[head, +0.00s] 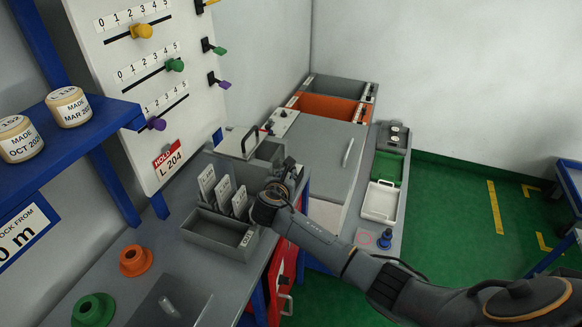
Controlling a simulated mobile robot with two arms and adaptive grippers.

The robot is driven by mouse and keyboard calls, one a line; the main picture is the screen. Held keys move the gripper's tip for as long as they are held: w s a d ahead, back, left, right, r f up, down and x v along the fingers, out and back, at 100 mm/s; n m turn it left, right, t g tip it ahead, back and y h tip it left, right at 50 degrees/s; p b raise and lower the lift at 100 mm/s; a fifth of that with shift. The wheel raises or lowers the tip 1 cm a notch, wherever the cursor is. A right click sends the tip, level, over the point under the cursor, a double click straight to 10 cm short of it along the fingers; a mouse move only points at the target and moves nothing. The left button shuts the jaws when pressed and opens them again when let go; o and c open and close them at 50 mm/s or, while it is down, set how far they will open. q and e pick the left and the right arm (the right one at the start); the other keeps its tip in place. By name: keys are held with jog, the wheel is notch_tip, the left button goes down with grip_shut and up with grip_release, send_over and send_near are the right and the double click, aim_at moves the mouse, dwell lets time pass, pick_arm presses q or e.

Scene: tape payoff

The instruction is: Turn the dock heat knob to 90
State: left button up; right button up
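My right arm comes in from the lower right, and its gripper (287,172) is at the right side of a grey box with a black handle (250,140). The gripper is small and dark, and its fingers cannot be told apart. I cannot tell whether it touches the box. No knob labelled dock heat can be read. A small pale panel (281,123) behind the box carries a small dark round part (284,114) and a red part (268,125); whether either is the knob is unclear. My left gripper is out of view.
A grey bin with white cards (207,237) stands left of my wrist. A slider board (120,50) rises behind. Orange (133,262) and green (92,309) rings lie on the front left bench. A grey lidded unit (320,150) and white tray (380,202) are right.

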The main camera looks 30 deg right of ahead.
jog(key=shift+x, duration=3.55)
grip_shut()
